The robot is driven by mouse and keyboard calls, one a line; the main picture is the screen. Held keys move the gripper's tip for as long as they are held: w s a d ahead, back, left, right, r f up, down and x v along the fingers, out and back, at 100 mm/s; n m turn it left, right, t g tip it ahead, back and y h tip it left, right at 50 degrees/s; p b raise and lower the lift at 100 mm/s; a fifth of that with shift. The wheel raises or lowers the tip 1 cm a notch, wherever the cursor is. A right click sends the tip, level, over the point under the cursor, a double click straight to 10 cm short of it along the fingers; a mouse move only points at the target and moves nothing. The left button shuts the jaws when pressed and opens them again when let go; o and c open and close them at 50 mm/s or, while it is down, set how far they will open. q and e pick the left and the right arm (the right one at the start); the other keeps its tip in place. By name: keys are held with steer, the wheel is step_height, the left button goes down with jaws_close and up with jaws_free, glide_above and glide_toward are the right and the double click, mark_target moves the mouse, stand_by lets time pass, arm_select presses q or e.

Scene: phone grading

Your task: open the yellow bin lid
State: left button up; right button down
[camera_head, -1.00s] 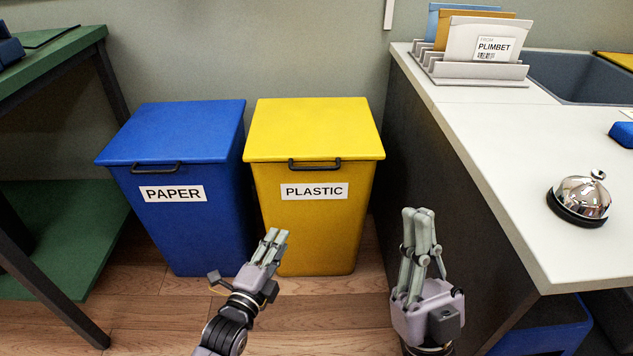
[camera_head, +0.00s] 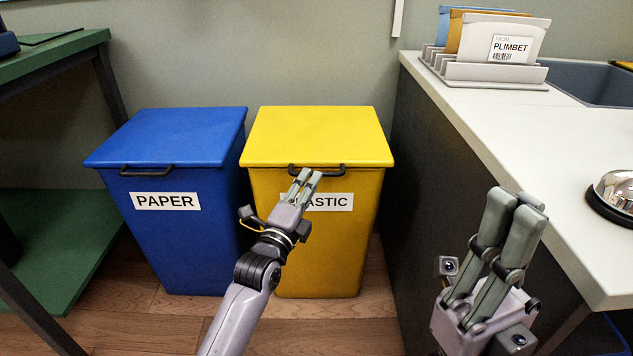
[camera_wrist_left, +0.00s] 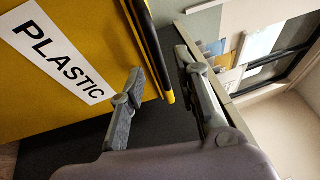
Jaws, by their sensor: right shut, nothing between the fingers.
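The yellow bin (camera_head: 330,240), labelled PLASTIC, stands on the floor with its lid (camera_head: 318,137) closed. A black handle (camera_head: 332,170) sits at the lid's front edge. My right gripper (camera_head: 517,200) is shut and empty beside the counter.
A blue bin (camera_head: 180,240) labelled PAPER stands close at the yellow bin's left. A white counter (camera_head: 480,115) with a dark side is on the right, carrying a file rack (camera_head: 484,72) and a bell (camera_head: 612,192). A green shelf unit (camera_head: 60,225) is at far left.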

arm_select(q)
steer(key=shift+b+x, duration=0.65)
steer(key=shift+x, duration=1.65)
steer(key=shift+f, duration=0.1)
jaws_close()
